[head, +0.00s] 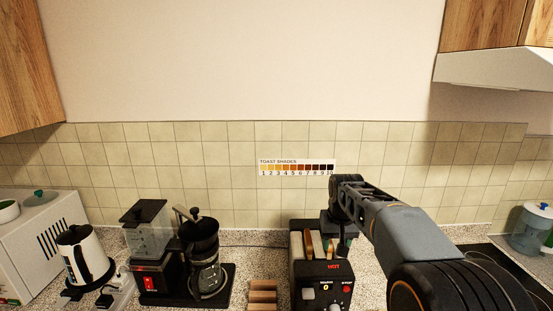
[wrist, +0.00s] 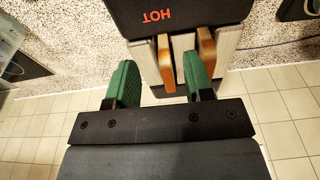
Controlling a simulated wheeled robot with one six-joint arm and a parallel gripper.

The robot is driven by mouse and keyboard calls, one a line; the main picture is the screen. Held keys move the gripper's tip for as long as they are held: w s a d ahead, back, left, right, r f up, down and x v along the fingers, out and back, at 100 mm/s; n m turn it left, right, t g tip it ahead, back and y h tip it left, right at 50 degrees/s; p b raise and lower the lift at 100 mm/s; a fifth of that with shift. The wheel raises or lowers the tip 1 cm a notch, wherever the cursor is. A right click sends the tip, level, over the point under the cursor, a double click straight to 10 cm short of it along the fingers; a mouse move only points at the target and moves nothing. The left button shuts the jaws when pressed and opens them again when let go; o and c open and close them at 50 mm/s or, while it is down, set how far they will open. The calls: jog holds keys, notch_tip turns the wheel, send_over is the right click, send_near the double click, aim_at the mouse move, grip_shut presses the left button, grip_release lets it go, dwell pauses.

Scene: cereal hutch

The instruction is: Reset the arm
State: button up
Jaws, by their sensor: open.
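My gripper (wrist: 160,84) is open, its two green-padded fingers spread apart in the wrist view. In the head view my arm reaches in from the lower right, and my gripper (head: 341,240) is over the toaster, its fingertips partly hidden. The toaster (head: 318,272) is black and cream with a red HOT sign; it also shows at the top of the wrist view (wrist: 185,14). Two browned toast slices (wrist: 165,62) (wrist: 207,52) stick up from its slots. In the wrist view one slice appears between the fingers and the other beside the right finger. I cannot tell whether anything touches.
Left of the toaster stand a wooden rack (head: 262,292), a coffee maker (head: 205,262), a grinder (head: 147,232), a white kettle (head: 84,254) and a white appliance (head: 38,232). A toast shades chart (head: 296,168) is on the tiled wall. A cooktop (head: 500,262) lies right.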

jog(key=s+f+t, duration=0.2)
jog(key=s+t, duration=0.1)
jog(key=s, duration=1.9)
jog(key=shift+s, duration=0.15)
jog(key=shift+d+f, duration=0.1)
